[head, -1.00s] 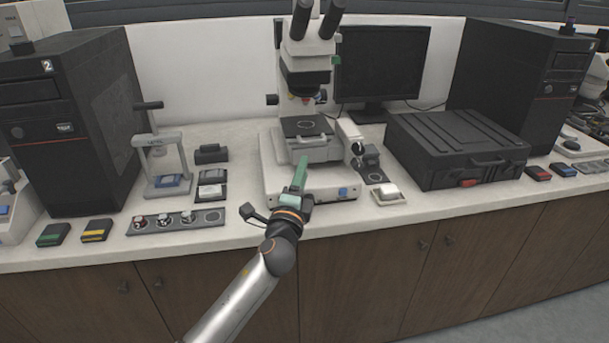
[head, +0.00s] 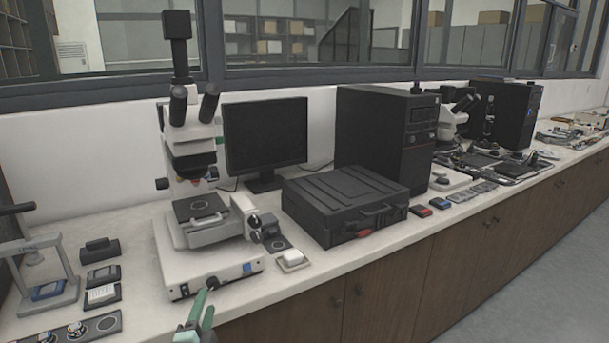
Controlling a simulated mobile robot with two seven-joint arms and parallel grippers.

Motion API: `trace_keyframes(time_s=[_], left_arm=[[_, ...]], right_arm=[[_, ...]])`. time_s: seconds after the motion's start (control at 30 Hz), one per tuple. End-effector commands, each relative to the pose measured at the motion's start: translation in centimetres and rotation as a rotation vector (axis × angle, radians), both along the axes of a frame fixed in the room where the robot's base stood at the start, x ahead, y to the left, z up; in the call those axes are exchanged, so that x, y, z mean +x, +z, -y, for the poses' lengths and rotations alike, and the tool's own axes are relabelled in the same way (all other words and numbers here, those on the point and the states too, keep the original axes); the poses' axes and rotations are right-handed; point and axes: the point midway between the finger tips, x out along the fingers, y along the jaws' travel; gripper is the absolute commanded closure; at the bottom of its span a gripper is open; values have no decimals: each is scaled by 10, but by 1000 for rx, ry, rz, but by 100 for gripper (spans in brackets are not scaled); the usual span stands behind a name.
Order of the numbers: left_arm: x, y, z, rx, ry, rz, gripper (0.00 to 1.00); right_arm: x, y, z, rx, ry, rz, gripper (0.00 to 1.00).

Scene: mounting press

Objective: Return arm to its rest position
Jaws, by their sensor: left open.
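My left gripper (head: 199,309), with green fingers, shows at the bottom edge of the head view, in front of the microscope base. It is open, and no object shows between its fingers. The rest of the left arm is cut off below the picture. The mounting press (head: 58,262) stands at the far left with a blue block (head: 47,291) at its base. My right gripper is not in view.
The microscope (head: 194,150) stands right behind my left gripper. A black case (head: 344,200), a monitor (head: 264,137) and a computer tower (head: 385,130) stand to the right. A tray with round pucks (head: 78,332) lies at the lower left. The bench's front edge runs to the right.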

Motion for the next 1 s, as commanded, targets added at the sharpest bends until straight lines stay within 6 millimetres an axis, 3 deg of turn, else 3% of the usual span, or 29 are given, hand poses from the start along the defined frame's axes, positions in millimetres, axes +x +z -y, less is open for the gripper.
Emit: trace_keyframes(time_s=[0.03,0.2,0.33,0.5,0.6,0.7,1.0], left_arm=[[-24,-30,6,-112,-13,-75,55],[-107,-110,26,-510,1,-289,55],[-179,-153,42,-806,65,-438,55],[-257,-181,57,-1111,181,-574,55],[-284,-187,62,-1217,233,-617,55],[-298,-190,65,-1274,262,-636,55],[-301,-192,66,-1286,268,-641,55]], right_arm=[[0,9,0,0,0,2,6],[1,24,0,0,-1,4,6],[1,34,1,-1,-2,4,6],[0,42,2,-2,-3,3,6],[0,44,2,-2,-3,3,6],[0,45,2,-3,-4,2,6],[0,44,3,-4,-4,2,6]])
